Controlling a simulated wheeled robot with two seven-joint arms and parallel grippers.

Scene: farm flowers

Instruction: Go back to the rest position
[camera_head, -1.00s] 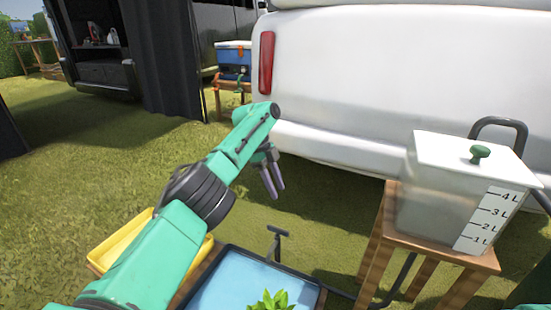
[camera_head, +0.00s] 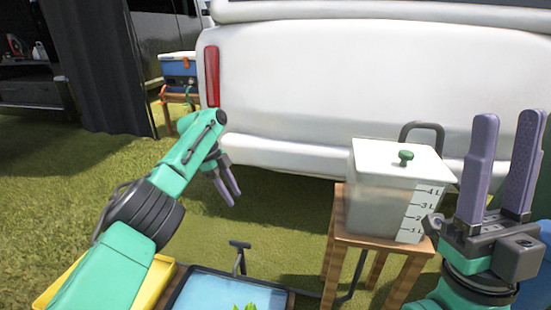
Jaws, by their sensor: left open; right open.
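My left gripper (camera_head: 234,200) is open and empty. It hangs over the grass at the left of the middle, above and beyond the blue tray, with its fingers pointing down. My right gripper (camera_head: 510,119) is open and empty at the right edge, with its purple fingers pointing up. It appears in front of and to the right of the water container. Neither gripper touches anything that I can see.
A white container (camera_head: 378,192) with a green knob and litre marks stands on a wooden stool (camera_head: 341,242). A blue tray (camera_head: 230,285) with a green plant (camera_head: 247,306) and a yellow tray (camera_head: 158,279) are at the bottom. A white vehicle (camera_head: 340,85) stands behind. Grass lies open at left.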

